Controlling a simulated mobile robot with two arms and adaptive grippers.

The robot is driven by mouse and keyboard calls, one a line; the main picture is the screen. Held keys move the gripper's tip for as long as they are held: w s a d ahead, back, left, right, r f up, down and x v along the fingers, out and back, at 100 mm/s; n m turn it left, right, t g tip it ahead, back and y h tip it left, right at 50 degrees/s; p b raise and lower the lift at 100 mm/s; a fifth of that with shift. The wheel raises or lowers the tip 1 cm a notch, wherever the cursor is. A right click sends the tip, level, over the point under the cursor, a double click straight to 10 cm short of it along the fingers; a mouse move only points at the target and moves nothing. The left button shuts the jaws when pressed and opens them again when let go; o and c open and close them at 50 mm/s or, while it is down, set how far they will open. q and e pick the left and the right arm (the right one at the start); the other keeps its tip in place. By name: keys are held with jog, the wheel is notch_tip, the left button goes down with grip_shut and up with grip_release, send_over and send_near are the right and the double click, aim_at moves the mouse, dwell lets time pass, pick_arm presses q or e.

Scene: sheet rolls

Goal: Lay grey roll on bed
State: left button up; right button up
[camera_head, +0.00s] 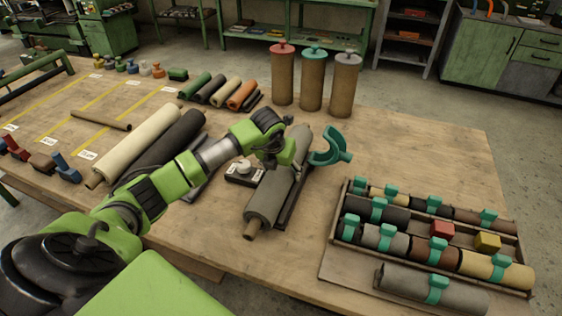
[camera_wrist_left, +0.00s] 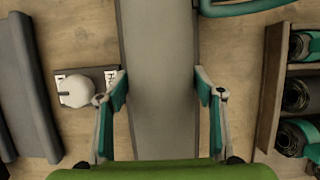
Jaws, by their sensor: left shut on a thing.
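The grey roll (camera_head: 268,198) lies slanted near the middle of the wooden table, with a brown core end showing at its near end. My left gripper (camera_head: 284,160) is over its upper part. In the left wrist view the roll (camera_wrist_left: 158,60) passes between the two teal-padded fingers of my left gripper (camera_wrist_left: 161,88), which is shut on it. A dark narrow bed (camera_head: 289,210) shows along the roll's right side, mostly hidden by the roll. I cannot tell whether the roll touches it. My right gripper is not in view.
A white-domed device (camera_head: 243,170) stands just left of the roll. A teal curved piece (camera_head: 331,147) stands to its right. A wooden crate (camera_head: 335,207) of banded rolls is at front right. A cream roll (camera_head: 137,143) and dark roll (camera_head: 165,145) lie left. Tall capped rolls (camera_head: 312,80) stand behind.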

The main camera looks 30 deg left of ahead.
pick_arm(q)
jog(key=shift+w+a, duration=0.1)
jog(key=shift+w, duration=0.2)
jog(key=shift+f, duration=0.15)
jog(key=o, duration=1.9)
jog(key=shift+s+f, duration=0.25)
jog(key=shift+f, duration=0.05)
jog(key=shift+o, duration=1)
jog(key=shift+s, duration=0.1)
jog(key=shift+r, duration=0.15)
